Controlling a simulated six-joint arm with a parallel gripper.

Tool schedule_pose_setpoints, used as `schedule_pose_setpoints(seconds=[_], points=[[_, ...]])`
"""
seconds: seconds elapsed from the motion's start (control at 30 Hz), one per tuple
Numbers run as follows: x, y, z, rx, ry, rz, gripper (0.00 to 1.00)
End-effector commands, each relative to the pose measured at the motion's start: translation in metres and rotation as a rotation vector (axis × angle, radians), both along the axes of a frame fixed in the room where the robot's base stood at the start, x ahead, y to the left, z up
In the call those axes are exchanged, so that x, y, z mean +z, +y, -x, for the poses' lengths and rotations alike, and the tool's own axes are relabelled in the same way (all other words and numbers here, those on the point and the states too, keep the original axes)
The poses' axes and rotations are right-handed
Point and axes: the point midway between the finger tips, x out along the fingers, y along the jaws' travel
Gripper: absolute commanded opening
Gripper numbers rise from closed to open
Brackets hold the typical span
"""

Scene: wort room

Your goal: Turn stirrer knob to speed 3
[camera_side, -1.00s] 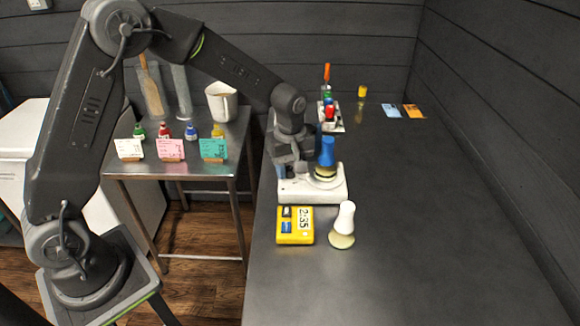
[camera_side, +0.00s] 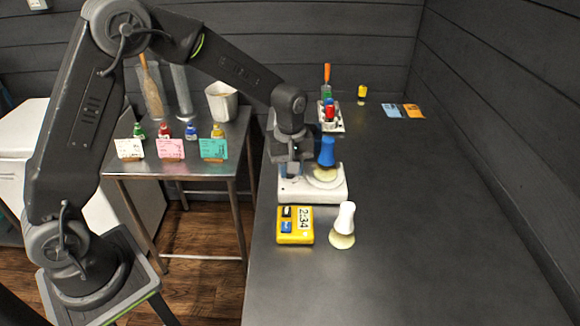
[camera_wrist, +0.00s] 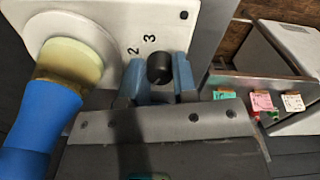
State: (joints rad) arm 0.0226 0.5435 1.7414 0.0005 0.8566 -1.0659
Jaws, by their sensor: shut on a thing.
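The white stirrer (camera_side: 290,192) stands on the grey bench with a blue-topped vessel (camera_side: 327,152) on its round plate. In the wrist view, the stirrer's white face (camera_wrist: 115,17) shows the printed numbers 2 and 3, and the vessel (camera_wrist: 45,110) is at the left. The dark round knob (camera_wrist: 159,68) sits just below the numbers. My gripper (camera_wrist: 158,78) is shut on the knob, one blue-grey finger on each side. In the side view my gripper (camera_side: 291,168) is low over the stirrer's left part and hides the knob. The knob's pointer mark cannot be made out.
A yellow timer (camera_side: 295,238) reading 2:34 and a white-topped vessel (camera_side: 344,226) stand in front of the stirrer. A rack with coloured items (camera_side: 331,120) is behind. The steel side table (camera_side: 180,168) holds bottles and cards. The bench's right side is clear.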

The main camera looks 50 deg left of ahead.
Motion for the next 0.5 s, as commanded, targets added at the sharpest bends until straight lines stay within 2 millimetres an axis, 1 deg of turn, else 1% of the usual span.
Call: schedule_pose_setpoints(seconds=[0.5], points=[[0.0009,-0.0004,0.0,-0.467,0.0,0.001,0.03]])
